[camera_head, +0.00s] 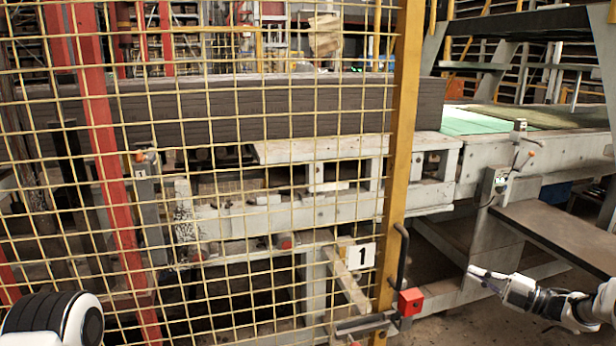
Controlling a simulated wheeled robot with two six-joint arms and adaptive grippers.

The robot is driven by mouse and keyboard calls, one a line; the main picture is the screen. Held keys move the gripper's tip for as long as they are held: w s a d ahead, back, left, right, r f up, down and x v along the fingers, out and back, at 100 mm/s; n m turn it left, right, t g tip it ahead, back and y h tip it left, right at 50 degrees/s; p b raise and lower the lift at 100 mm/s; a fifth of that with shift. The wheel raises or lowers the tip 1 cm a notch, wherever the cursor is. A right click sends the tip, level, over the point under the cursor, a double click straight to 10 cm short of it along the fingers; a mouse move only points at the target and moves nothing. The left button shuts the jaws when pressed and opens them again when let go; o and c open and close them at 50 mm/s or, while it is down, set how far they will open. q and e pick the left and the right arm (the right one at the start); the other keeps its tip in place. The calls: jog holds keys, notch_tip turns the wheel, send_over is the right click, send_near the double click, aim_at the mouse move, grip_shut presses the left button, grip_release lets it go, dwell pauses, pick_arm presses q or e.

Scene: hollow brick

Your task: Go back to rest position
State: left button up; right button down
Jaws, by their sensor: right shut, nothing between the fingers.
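A rounded white and black part of my left arm (54,320) shows at the lower left corner. The left gripper itself is out of view.
A yellow mesh gate (240,200) with an orange-yellow post (401,150) fills the left and middle. A red latch block (410,302) sits low on the post. Dark bricks (290,107) lie behind the mesh. A brown plank (560,235) is above my right gripper.

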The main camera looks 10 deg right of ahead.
jog(key=a+f+m+h+p, duration=0.2)
jog(key=a+f+m+h, duration=0.3)
jog(key=a+f+m, duration=0.8)
jog(key=s+a+f+m+g+h+p, duration=0.1)
jog(key=s+a+f+m+g+h, duration=0.25)
jog(key=s+a+f, duration=0.4)
jog(key=s+a+f+m+g+h+p, duration=0.1)
jog(key=s+a+f+m+g, duration=0.15)
jog(key=s, duration=0.45)
jog(key=s+a+f+m+g, duration=0.2)
jog(key=s+a, duration=0.1)
jog(key=s, duration=0.5)
jog(key=s+r+m+g+h, duration=0.1)
jog(key=s+g, duration=0.5)
jog(key=s, duration=1.3)
jog(key=shift+s+r+m+h+p, duration=0.15)
jog(key=shift+r+m+h+p, duration=0.3)
jog(key=shift+m+h, duration=0.5)
